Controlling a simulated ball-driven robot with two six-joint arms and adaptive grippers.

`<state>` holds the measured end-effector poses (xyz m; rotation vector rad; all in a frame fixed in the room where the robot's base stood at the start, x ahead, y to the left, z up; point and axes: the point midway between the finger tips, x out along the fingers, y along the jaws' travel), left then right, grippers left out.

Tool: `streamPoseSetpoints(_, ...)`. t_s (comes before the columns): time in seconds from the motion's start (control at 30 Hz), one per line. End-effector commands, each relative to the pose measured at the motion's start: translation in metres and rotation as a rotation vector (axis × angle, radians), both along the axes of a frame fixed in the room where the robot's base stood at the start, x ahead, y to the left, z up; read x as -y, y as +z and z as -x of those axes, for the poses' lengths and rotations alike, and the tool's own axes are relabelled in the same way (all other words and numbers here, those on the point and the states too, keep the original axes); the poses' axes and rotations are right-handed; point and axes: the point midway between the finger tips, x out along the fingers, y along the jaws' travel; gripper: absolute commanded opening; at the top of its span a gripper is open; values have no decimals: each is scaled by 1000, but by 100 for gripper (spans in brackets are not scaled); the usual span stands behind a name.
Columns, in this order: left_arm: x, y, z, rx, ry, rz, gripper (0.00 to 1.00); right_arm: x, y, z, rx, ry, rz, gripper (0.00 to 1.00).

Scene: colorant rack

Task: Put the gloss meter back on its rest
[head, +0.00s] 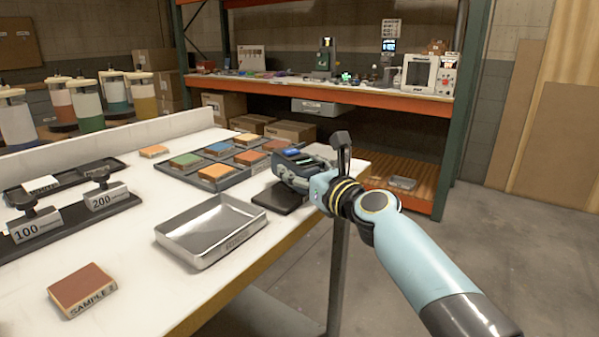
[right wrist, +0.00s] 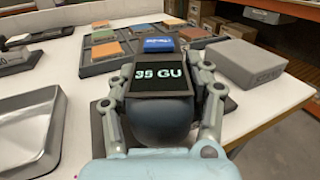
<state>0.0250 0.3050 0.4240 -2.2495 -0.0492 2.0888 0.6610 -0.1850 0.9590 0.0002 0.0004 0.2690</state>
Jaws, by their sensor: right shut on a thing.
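The gloss meter (right wrist: 158,82) is a dark rounded device with a lit screen ending in "5 GU" and a blue label on top. My right gripper (right wrist: 160,68) is shut on it, one finger on each side. In the head view the meter (head: 290,158) is at the table's right edge, above or on a flat dark pad (head: 285,199), which looks like its rest. The pad's edge also shows left of the gripper in the right wrist view (right wrist: 96,118). Whether the meter touches the pad is hidden. My left gripper is not in view.
A grey box (right wrist: 232,62) stands close right of the meter. A tray of coloured sample blocks (head: 208,180) lies behind, and an empty metal tray (head: 212,240) lies to the left. A loose sample block (head: 83,290) sits on the white table (head: 130,222) near the front.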

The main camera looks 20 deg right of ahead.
Motion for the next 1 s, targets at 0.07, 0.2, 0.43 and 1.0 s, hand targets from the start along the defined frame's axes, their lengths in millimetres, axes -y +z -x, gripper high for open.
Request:
streamPoseSetpoints(0.07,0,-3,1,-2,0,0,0,0,-2,0,2,-1,0,0)
streamPoseSetpoints(0.2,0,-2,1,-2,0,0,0,0,-3,0,0,0,1,65)
streamPoseSetpoints(0.43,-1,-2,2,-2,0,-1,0,0,-3,0,0,0,0,74)
streamPoseSetpoints(1.0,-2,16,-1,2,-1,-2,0,22,1,78,-2,0,3,74)
